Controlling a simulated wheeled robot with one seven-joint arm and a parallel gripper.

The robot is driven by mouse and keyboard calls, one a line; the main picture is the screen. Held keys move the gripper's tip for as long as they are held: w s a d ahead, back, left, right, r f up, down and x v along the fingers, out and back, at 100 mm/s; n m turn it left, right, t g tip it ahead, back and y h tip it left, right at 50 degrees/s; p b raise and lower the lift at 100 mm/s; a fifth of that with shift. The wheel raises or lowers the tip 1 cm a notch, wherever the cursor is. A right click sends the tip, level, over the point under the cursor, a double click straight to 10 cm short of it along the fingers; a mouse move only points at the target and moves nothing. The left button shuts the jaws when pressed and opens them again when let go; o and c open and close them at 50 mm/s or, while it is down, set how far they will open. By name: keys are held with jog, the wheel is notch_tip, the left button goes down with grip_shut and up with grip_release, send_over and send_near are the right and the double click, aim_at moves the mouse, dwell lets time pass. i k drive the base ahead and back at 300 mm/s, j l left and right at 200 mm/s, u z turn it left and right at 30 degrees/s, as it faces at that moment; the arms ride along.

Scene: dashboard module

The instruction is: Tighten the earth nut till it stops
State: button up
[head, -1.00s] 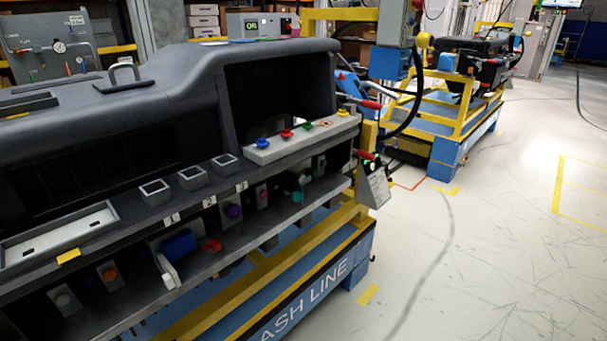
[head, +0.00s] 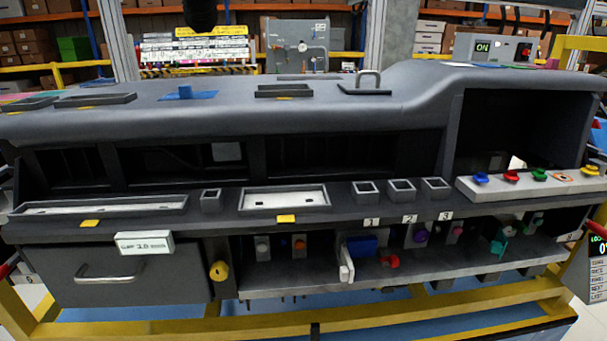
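I cannot make out for certain which part is the earth nut. The dashboard module (head: 330,125) fills the view, with a lower shelf (head: 400,283) under its ledge. On that shelf are a blue block (head: 362,244) with a red part (head: 389,261), a purple round part (head: 420,236), a pink part (head: 456,230) and a teal part (head: 497,243). An orange part (head: 299,243) sits further left. A blunt dark shape hangs at the top edge; I cannot tell what it is. No gripper fingers show.
A grey strip (head: 520,186) carries coloured knobs at the right. Sockets marked 1, 2 and 3 line the ledge. A drawer (head: 110,275) with a handle and a yellow knob (head: 218,271) are at the lower left. Yellow rails (head: 395,313) run along the front.

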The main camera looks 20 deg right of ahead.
aim_at(506, 229)
jog(key=k+l+z, duration=0.1)
jog(key=l+z, duration=0.35)
jog(key=l, duration=0.15)
jog(key=l+z, duration=0.45)
jog(key=l, duration=0.2)
